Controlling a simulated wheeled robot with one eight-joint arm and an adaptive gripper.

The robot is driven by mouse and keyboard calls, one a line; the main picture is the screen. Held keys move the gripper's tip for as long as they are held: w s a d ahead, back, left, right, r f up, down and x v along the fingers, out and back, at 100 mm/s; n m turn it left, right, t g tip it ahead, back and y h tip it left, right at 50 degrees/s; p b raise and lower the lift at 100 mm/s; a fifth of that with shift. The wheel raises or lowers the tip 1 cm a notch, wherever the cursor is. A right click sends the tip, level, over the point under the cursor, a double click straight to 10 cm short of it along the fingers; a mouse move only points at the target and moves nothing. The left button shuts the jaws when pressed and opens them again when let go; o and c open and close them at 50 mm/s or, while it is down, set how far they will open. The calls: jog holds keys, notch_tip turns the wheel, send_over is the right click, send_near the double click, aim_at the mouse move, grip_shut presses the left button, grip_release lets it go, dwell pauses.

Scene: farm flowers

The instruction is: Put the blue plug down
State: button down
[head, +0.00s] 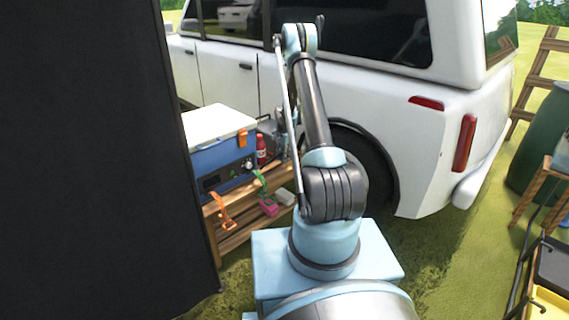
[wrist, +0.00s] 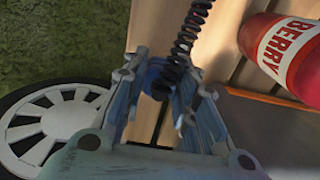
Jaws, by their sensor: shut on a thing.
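The blue plug (wrist: 154,70) sits between the fingers of my gripper (wrist: 163,78) in the wrist view. My gripper is shut on it. A black coiled cable (wrist: 186,36) runs up from the plug toward the top of the view. The plug is over or beside pale wooden slats (wrist: 228,72); I cannot tell if it touches them. In the head view my arm reaches over toward a wooden bench (head: 240,232) beside the white vehicle, and the plug cannot be made out there.
A red bottle labelled BERRY (wrist: 283,50) lies close right of my gripper in the wrist view. A white spoked wheel (wrist: 45,125) is at left. On the bench are a blue cooler (head: 222,157), a pink item (head: 268,207) and orange and green straps. A dark panel (head: 85,160) blocks the left.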

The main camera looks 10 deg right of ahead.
jog(key=shift+f, duration=1.5)
jog(key=shift+f, duration=0.5)
jog(key=c, duration=1.3)
grip_release()
